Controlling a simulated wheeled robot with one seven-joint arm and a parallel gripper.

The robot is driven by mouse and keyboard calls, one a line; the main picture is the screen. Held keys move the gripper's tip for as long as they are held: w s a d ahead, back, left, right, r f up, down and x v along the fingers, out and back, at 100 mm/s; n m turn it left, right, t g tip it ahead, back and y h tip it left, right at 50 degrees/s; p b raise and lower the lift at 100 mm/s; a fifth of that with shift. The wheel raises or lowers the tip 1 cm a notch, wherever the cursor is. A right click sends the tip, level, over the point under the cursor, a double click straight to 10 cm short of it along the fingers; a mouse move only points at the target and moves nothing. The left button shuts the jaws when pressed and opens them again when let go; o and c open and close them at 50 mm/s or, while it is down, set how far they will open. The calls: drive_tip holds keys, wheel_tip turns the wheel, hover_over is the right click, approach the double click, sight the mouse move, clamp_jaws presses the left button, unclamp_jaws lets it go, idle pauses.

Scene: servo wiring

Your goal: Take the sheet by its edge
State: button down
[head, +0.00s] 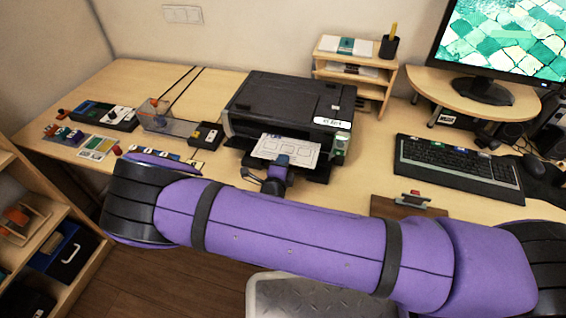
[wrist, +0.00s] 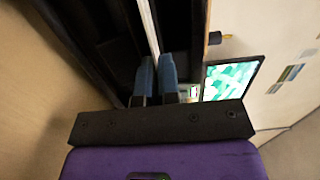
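The white printed sheet (head: 284,150) lies on the output tray of the black printer (head: 285,103), its near edge toward me. My gripper (head: 281,161) is at that near edge, in front of the printer. In the wrist view the sheet (wrist: 149,25) shows edge-on as a thin white strip running down to the tips of my two blue fingers (wrist: 156,62). The fingers are close together with a narrow gap between them, and the strip's end lies in line with that gap. Contact of the finger pads with the sheet cannot be made out.
A keyboard (head: 456,167) is farther right, below the monitor (head: 505,40). A small wooden shelf (head: 356,72) stands behind. A black box (head: 206,135) and small parts are at left. A brown board (head: 408,206) lies at the front edge.

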drive_tip(key=shift+r, duration=0.95)
drive_tip(key=s+a+r, duration=0.2)
drive_tip(key=s, duration=0.4)
drive_tip(key=s+a+r, duration=0.2)
drive_tip(key=s+r, duration=0.1)
drive_tip(key=s, duration=0.4)
drive_tip(key=shift+s, duration=0.2)
